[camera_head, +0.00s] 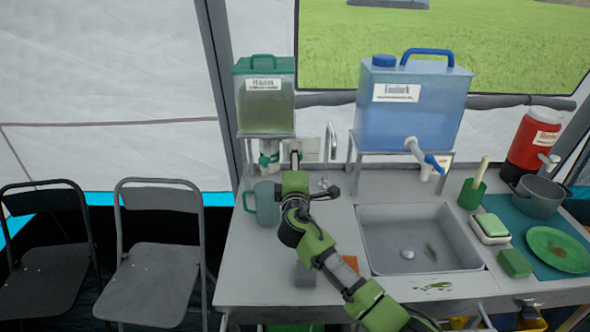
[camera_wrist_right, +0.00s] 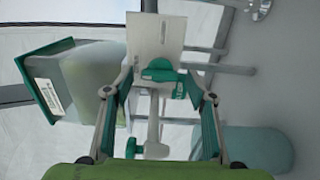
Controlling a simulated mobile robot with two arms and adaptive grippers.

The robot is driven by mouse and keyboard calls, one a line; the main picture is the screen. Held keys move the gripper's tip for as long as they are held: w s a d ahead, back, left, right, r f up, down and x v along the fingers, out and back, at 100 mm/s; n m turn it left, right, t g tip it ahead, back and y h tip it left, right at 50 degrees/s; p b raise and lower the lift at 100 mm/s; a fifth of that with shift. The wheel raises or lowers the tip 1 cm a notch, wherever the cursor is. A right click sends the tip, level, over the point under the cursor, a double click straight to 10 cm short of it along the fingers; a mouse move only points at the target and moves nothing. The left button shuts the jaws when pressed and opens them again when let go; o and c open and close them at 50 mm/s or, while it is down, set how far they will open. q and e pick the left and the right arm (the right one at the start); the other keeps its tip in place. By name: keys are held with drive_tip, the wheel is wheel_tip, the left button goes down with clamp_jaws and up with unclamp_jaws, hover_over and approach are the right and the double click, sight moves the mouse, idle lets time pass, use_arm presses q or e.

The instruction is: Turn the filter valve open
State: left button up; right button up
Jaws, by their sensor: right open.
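A green-topped tank (camera_head: 265,98) stands on a metal stand at the back left of the counter. Under it is a small green and white tap (camera_head: 268,158), partly hidden by my arm. My right gripper (camera_head: 295,160) is close to it, on its right. In the right wrist view the tank (camera_wrist_right: 78,80) shows at left, and my gripper (camera_wrist_right: 158,90) is open. A green fitting (camera_wrist_right: 160,72) and a white stem lie in line with the gap between the fingers; contact cannot be told. A green knob (camera_wrist_right: 133,148) is lower down. My left gripper is not in view.
A teal jug (camera_head: 264,203) stands below the tank, close to my right arm. A blue water tank (camera_head: 410,105) with a tap (camera_head: 425,158) stands to the right, behind the sink (camera_head: 390,215). A red cooler, pot and green plate (camera_head: 558,249) fill the right side.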

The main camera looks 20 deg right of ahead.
drive_tip(key=v, duration=1.2)
drive_tip(key=shift+f, duration=0.1)
